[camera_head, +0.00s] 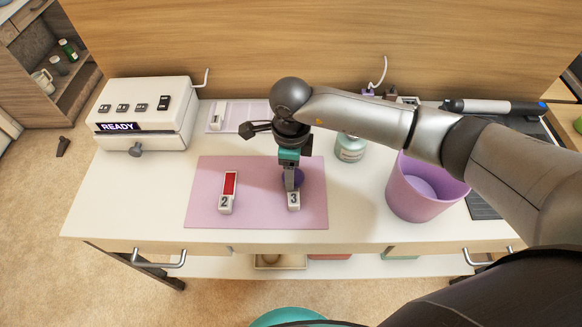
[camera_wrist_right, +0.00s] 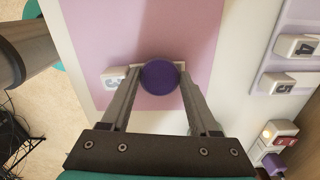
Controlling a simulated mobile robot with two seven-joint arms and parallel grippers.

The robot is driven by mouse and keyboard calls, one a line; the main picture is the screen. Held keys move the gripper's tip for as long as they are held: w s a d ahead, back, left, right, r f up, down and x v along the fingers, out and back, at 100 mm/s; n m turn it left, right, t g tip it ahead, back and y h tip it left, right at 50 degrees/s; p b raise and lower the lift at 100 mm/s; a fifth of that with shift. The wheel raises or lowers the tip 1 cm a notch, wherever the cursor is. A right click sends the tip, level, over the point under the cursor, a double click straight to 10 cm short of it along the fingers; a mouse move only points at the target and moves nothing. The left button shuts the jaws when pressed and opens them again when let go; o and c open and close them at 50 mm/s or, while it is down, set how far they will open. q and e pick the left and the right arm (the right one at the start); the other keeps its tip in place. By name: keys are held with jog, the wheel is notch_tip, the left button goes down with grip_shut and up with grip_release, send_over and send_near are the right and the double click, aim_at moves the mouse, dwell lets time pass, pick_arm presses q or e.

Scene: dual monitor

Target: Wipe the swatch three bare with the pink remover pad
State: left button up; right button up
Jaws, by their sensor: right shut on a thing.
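Swatch three (camera_head: 294,203) is a small white block marked 3 on the pink mat (camera_head: 255,214); its label end shows, while its colour strip is hidden under my right gripper and the disc. In the right wrist view its label (camera_wrist_right: 113,78) shows left of the disc. My right gripper (camera_head: 291,184) points down over this swatch, shut on a round purple disc (camera_wrist_right: 160,77). The disc looks purple rather than pink. It covers the swatch; I cannot tell whether they touch. Swatch two (camera_head: 228,191), with a red strip, lies to the left. My left gripper is not in view.
A white device reading READY (camera_head: 142,115) stands at the back left. A pale lilac tray (camera_head: 244,112) is behind the mat. A glass jar (camera_head: 350,148) and an open purple bin (camera_head: 408,203) stand to the right. The white tabletop in front of the mat is clear.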

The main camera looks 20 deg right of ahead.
jog(key=shift+w+d+f+b, duration=0.1)
jog(key=shift+w+f+b, duration=0.05)
jog(key=shift+w+b, duration=0.3)
jog(key=shift+r+p, duration=2.45)
jog(key=shift+r, duration=0.65)
jog(key=shift+r, duration=0.1)
notch_tip(320, 180, up, 3)
jog(key=shift+f+p, duration=0.1)
jog(key=shift+p, duration=0.95)
